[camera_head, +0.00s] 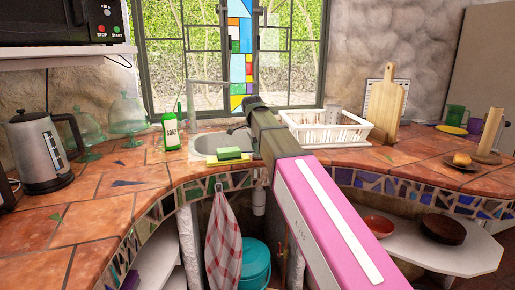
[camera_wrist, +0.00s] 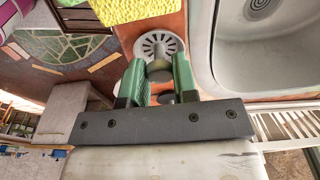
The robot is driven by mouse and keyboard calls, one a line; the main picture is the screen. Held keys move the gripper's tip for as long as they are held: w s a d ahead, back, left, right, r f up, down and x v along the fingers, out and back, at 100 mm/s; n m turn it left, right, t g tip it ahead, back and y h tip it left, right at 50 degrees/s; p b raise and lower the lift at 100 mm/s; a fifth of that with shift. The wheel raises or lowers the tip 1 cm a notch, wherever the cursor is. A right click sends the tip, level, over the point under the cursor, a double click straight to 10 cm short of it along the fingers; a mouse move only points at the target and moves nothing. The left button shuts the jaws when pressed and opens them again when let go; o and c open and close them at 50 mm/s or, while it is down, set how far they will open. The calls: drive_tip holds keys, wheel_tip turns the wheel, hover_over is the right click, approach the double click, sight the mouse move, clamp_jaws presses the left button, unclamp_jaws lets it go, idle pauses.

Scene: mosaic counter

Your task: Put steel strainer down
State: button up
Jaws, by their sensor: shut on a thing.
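The steel strainer (camera_wrist: 160,43) is a small round slotted disc with a short stem. In the wrist view it is over the terracotta counter strip beside the sink; I cannot tell whether it touches the tiles. My gripper (camera_wrist: 158,74), with green fingers, is shut on the strainer's stem. The sink basin also shows in the wrist view (camera_wrist: 270,55), just right of the strainer.
A yellow-green sponge (camera_head: 231,154) lies at the sink's front edge and shows near the strainer in the wrist view (camera_wrist: 135,9). A soap bottle (camera_head: 170,128) stands left of the sink; a white dish rack (camera_head: 330,130) stands right. The left counter has free room.

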sight(254, 155)
drive_tip(key=o, duration=0.9)
drive_tip(key=shift+f, duration=0.1)
drive_tip(key=r, duration=0.4)
drive_tip(key=a+r, duration=0.1)
drive_tip(key=r, duration=0.7)
drive_tip(key=shift+s+a+r, duration=0.15)
drive_tip(key=shift+s+a, duration=0.05)
